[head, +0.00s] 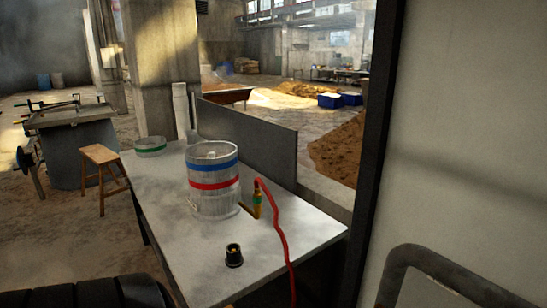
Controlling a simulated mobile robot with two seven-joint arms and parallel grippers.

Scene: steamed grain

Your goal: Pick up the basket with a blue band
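The basket with a blue band (213,166) is a clear round container at the top of a stack on the white table. A basket with a red band (214,187) sits directly beneath it, above a clear base (215,208). The blue-banded basket looks upright and level. Its top shows a clear lid or rim with a small knob-like detail, too small to tell for sure. A separate basket with a green band (150,149) stands at the table's far left corner. Neither of my grippers is in view.
The white table (185,243) has a red hose (277,232) with a brass valve right of the stack and a black cylinder (234,256) in front. A grey panel (250,138) stands along the back edge. A wooden stool (102,170) is left. A pale wall closes the right.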

